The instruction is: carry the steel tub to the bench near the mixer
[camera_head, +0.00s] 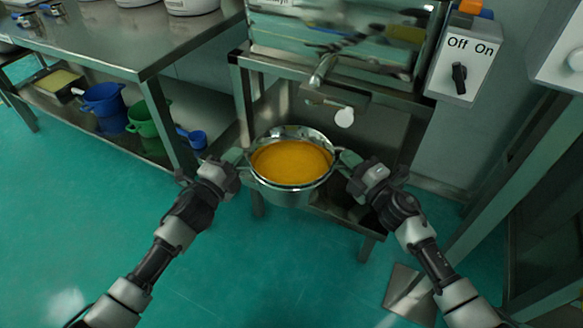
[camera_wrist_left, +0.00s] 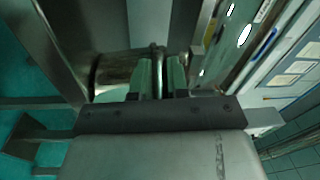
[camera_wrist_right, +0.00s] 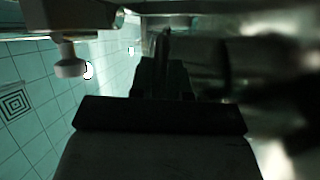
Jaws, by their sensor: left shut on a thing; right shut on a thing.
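The steel tub (camera_head: 290,195) is round, with an orange-yellow filling inside. In the head view it is between my two grippers, in front of the sieve machine and below its spout (camera_head: 322,70). My left gripper (camera_head: 239,163) is shut on the tub's left side at the rim. In the left wrist view its fingers (camera_wrist_left: 160,75) close around a thin metal part. My right gripper (camera_head: 345,163) is shut on the tub's right side. The right wrist view is dark, and the grip is hard to make out there. The tub looks about level. Its underside is hidden.
A steel bench (camera_head: 110,40) stands at the left, with white containers on top and a blue bucket (camera_head: 103,100) and green bucket (camera_head: 145,118) on its lower shelf. An Off/On switch box (camera_head: 462,65) is at the right. The green floor (camera_head: 90,210) at the left is clear.

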